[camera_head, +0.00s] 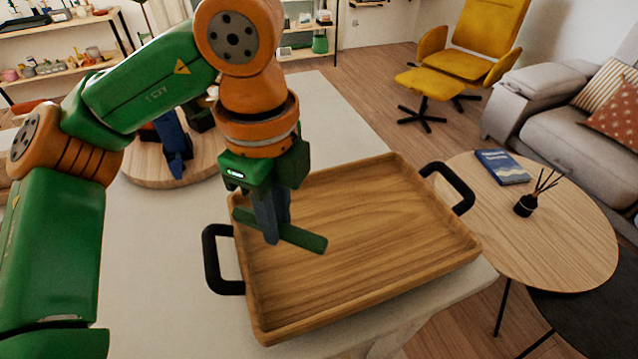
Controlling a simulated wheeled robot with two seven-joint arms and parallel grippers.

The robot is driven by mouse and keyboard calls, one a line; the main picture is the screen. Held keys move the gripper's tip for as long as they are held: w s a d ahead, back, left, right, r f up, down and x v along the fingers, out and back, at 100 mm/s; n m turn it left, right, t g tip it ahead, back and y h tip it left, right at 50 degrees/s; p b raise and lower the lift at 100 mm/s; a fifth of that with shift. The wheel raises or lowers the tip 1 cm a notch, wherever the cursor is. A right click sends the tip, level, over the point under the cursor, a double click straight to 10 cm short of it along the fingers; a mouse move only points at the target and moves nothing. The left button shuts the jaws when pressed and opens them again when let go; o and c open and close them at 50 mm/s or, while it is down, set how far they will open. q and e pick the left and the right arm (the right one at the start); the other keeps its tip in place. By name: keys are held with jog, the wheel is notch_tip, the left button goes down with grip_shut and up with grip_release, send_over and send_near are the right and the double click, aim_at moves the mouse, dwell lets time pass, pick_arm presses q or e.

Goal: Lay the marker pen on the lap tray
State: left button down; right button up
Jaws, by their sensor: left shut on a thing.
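The wooden lap tray (360,275) with two black handles lies on the pale table. My left gripper (271,232) points down over the left part of the tray. It is shut on the green marker pen (302,238), whose ends stick out on both sides of the fingers. The pen looks roughly level, over the tray floor near its left wall. I cannot tell whether the pen touches the tray. My right gripper is not clearly seen.
A round wooden board (150,172) is on the table behind my left arm. A round side table (560,240) at the right holds a blue book (502,167) and a reed diffuser (526,204). The tray's middle and right are bare.

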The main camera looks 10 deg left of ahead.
pick_arm(q)
jog(key=w+f, duration=0.1)
jog(key=w+d+f, duration=0.1)
jog(key=f, duration=0.1)
jog(key=w+f, duration=0.1)
jog(key=w, duration=0.1)
jog(key=shift+w+d+f+p, duration=0.1)
jog(key=shift+d+f+p, duration=0.2)
jog(key=shift+p, duration=0.1)
notch_tip(320, 180, down, 4)
jog(key=shift+w+a+r+p, duration=0.1)
jog(key=shift+a+r+p, duration=0.05)
jog(key=shift+p, duration=0.6)
jog(key=shift+w, duration=0.1)
jog(key=shift+f, duration=0.2)
jog(key=shift+f+b, duration=0.15)
jog(key=shift+b, duration=0.25)
jog(key=c, duration=0.7)
grip_release()
jog(key=shift+c, duration=0.2)
